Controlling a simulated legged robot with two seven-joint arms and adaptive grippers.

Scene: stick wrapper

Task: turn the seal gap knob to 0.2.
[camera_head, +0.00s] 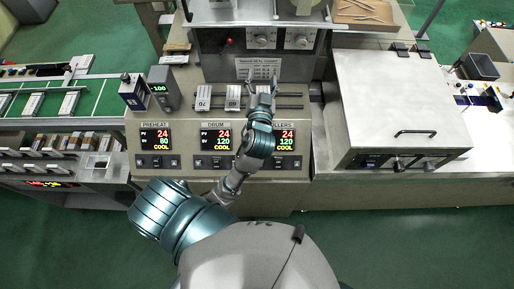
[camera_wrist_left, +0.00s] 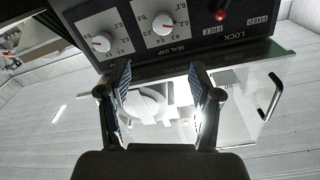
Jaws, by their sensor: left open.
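The seal gap knob (camera_head: 262,40) is a white-plated round dial on the dark upright panel, left of a similar knob (camera_head: 300,42). In the left wrist view the seal gap knob (camera_wrist_left: 162,24) is above the fingers, by the upside-down SEAL GAP label. A small red mark shows on it; I cannot tell its exact setting. My left gripper (camera_head: 262,84) is open and empty, below and apart from the knob, with its two fingers spread in the left wrist view (camera_wrist_left: 161,76). My right gripper is not in view.
A red lever (camera_wrist_left: 220,15) with LOCK markings is beside the seal gap knob. A paper notice (camera_head: 257,68) is on the panel below the knobs. Metal blocks (camera_head: 204,97) sit on a rail left of the gripper. A large metal box (camera_head: 400,100) stands to the right.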

